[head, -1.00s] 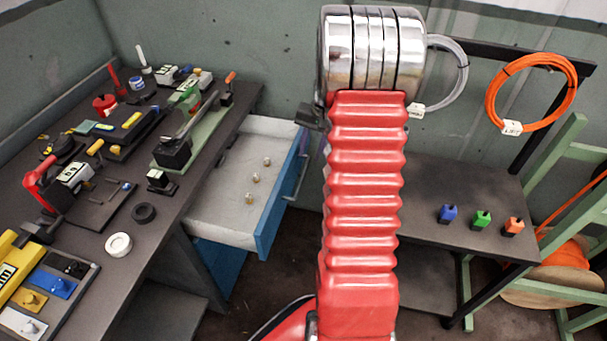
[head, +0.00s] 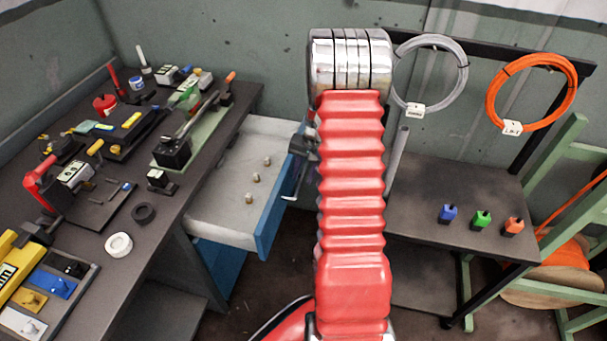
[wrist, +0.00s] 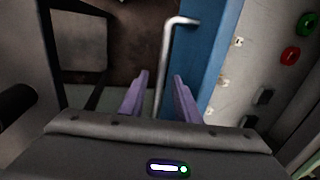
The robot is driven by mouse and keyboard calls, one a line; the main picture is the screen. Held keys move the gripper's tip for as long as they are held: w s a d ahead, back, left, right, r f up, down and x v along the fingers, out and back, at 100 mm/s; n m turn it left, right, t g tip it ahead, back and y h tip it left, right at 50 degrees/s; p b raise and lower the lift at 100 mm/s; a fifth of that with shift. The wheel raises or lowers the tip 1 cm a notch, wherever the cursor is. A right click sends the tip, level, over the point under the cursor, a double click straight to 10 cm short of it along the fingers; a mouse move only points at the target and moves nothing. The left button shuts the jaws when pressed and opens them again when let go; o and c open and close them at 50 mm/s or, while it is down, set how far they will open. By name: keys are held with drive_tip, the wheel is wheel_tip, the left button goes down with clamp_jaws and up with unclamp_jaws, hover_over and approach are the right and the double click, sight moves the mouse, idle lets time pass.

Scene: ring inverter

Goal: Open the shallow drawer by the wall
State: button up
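The shallow drawer by the wall (head: 270,222) stands pulled out from under the left bench, with a pale inside and blue front. Its blue front also shows in the wrist view (wrist: 207,45). A grey bar handle (wrist: 168,55) runs along that front. My gripper (wrist: 161,77) has its two purple fingers apart, with the handle bar seen between them. I cannot tell whether either finger touches the bar. In the head view, my dark gripper body shows beside the drawer front, partly hidden by my red arm. Several small knobs (head: 250,197) lie in the drawer.
The left bench (head: 85,245) is crowded with tools and parts. A low dark table (head: 420,235) on the right holds a blue, a green and an orange block. A green frame with a cable spool stands at the far right. Floor is bare between.

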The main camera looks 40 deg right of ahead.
clamp_jaws()
idle(0.6)
